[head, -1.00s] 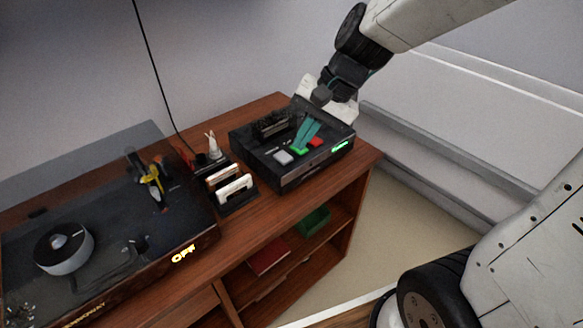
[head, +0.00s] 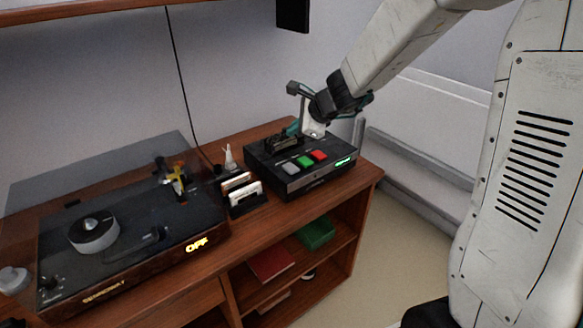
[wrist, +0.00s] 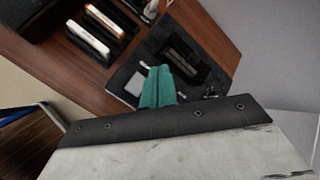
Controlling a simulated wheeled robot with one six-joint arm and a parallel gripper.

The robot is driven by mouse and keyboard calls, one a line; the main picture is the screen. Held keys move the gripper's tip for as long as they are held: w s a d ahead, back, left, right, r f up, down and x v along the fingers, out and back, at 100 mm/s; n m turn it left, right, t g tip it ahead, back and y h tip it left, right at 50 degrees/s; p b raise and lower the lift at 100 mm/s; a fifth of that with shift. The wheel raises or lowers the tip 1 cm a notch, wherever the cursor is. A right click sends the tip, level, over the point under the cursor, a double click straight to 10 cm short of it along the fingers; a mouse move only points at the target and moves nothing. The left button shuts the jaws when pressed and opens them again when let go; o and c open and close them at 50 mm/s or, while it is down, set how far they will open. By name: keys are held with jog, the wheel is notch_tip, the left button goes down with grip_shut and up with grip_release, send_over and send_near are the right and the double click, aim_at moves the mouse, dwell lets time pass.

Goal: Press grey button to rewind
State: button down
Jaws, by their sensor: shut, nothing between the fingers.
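The black cassette player (head: 315,186) stands on the wooden cabinet. Its grey button (head: 291,168) is at the left of a row, with the green button (head: 304,162) and the red button (head: 319,155) to its right. My gripper (head: 292,129) is shut and empty, over the rear part of the player behind the buttons. In the wrist view, the teal fingers (wrist: 158,88) are together, and the grey button (wrist: 134,84) shows just left of them. The green and red buttons are not visible there. I cannot tell the fingers' height above the player.
White cassettes (head: 245,193) stand in a rack left of the player. A turntable (head: 130,235) showing a lit "OFF" is farther left. A hanging cable (head: 182,90) runs down behind the rack. A green box (head: 316,233) and red book (head: 271,263) lie on the lower shelves.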

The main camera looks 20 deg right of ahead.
aim_at(294, 168)
jog(key=shift+f, duration=4.4)
jog(key=shift+f, duration=0.1)
jog(key=shift+s+f, duration=0.1)
jog(key=shift+f, duration=0.2)
jog(key=shift+f, duration=0.5)
jog(key=shift+r, duration=0.95)
jog(key=shift+r, duration=2.5)
